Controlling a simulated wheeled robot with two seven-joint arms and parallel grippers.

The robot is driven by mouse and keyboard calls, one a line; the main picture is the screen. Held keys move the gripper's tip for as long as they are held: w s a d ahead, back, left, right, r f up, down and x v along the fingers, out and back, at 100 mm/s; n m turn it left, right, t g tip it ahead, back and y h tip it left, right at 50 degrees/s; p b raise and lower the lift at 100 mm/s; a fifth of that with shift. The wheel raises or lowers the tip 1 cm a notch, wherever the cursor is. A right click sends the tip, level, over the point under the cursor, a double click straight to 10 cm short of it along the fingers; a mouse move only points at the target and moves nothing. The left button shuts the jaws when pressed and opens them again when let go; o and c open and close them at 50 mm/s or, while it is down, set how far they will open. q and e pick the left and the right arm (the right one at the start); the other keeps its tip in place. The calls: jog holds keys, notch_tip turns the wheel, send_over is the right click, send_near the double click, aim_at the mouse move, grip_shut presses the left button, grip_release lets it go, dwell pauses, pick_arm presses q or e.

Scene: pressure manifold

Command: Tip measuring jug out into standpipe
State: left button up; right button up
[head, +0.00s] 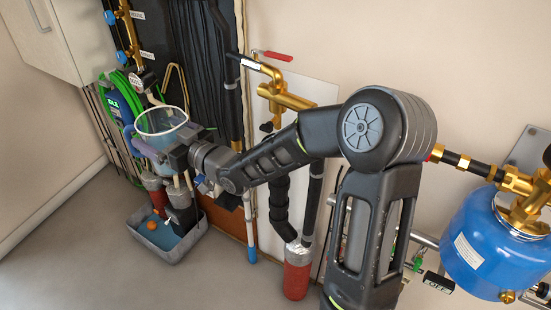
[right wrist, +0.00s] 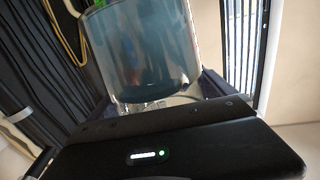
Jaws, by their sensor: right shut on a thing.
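The clear measuring jug (head: 160,122) has a pale rim and a bluish body, and a blue handle shows on its left. It stands roughly upright, held in the air in front of the dark panel. In the right wrist view the jug (right wrist: 142,50) fills the top middle, with a blue-teal tint that looks like liquid. My right gripper (head: 170,150) is shut on the jug's side, and its fingertips are partly hidden. I cannot pick out the standpipe for certain among the pipes below and behind the jug. My left gripper is not in view.
A grey tub (head: 170,255) with blue water and an orange ball (head: 152,225) stands on the floor below the jug. Green hose (head: 122,82) hangs left. A red-ended pipe (head: 297,275) and blue tank (head: 490,245) stand right. The floor in front is clear.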

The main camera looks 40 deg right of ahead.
aim_at(168, 112)
jog(key=d+r+n+g+y+b, duration=0.1)
jog(key=r+y, duration=0.1)
jog(key=s+r+n+g+y+b, duration=0.1)
jog(key=r+n+y+b, duration=0.1)
jog(key=s+d+r+n+y+b, duration=0.1)
jog(key=r+y, duration=0.1)
jog(key=shift+d+g+b, duration=0.3)
jog(key=shift+g+b, duration=0.1)
jog(key=s+d+r+n+g+y+b, duration=0.1)
jog(key=s+d+b, duration=0.2)
jog(key=s+d, duration=0.2)
jog(key=shift+d+b, duration=0.4)
jog(key=shift+d, duration=0.25)
jog(key=shift+r, duration=0.2)
jog(key=d+r+m+t+y+b, duration=0.1)
jog(key=d+r+m+t+b, duration=0.1)
jog(key=r, duration=0.5)
jog(key=s+d+r+m+t+y+b, duration=0.1)
jog(key=d+r+m+t+b, duration=0.2)
jog(key=r, duration=0.4)
jog(key=shift+s+d+m+t, duration=0.15)
jog(key=shift+m+t, duration=0.55)
jog(key=shift+s+d+m+t+h+b, duration=0.1)
jog(key=shift+d+m+t+h+b, duration=0.25)
jog(key=shift+m+t+b, duration=0.55)
